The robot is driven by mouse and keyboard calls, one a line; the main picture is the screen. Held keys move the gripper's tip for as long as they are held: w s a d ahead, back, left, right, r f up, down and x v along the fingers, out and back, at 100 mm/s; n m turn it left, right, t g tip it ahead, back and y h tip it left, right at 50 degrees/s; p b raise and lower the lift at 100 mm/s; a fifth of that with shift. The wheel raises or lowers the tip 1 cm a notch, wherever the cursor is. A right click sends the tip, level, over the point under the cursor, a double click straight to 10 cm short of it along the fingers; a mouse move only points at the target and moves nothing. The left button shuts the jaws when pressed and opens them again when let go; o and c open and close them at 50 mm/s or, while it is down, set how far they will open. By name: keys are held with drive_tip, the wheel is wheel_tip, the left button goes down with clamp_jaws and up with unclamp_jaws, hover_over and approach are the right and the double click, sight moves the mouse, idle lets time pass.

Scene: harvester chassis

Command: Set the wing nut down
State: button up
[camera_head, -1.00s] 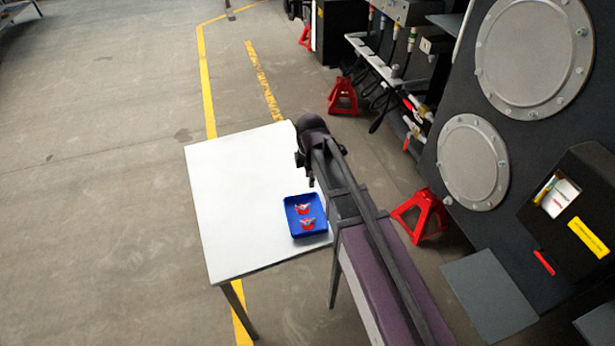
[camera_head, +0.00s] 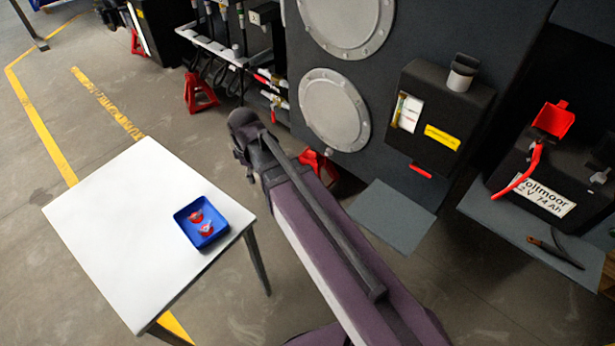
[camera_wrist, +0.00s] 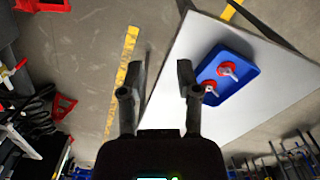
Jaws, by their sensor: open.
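One wing nut (camera_head: 195,216) is farther back, and the other (camera_head: 207,229) is nearer the front. The tray (camera_wrist: 247,72) and both wing nuts, one (camera_wrist: 227,69) and the other (camera_wrist: 210,87), also show in the wrist view, right of the fingers. My gripper (camera_wrist: 160,78) is open, with nothing between its fingers. In the head view it is beyond the table's right corner, partly hidden by my arm.
The tray stands on a white table (camera_head: 120,225), otherwise bare. A dark chassis panel with round covers (camera_head: 335,110) and red stands (camera_head: 200,92) is behind my arm. A battery (camera_head: 560,165) with a red cap sits at the right, with a small silvery piece (camera_head: 600,176) on it.

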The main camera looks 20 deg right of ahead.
drive_tip(key=s+d+m, duration=0.3)
drive_tip(key=d+m, duration=0.2)
drive_tip(key=d, duration=0.2)
drive_tip(key=s+d+m, duration=0.3)
drive_tip(key=d+m, duration=0.3)
drive_tip(key=d, duration=0.1)
drive_tip(key=shift+d, duration=0.15)
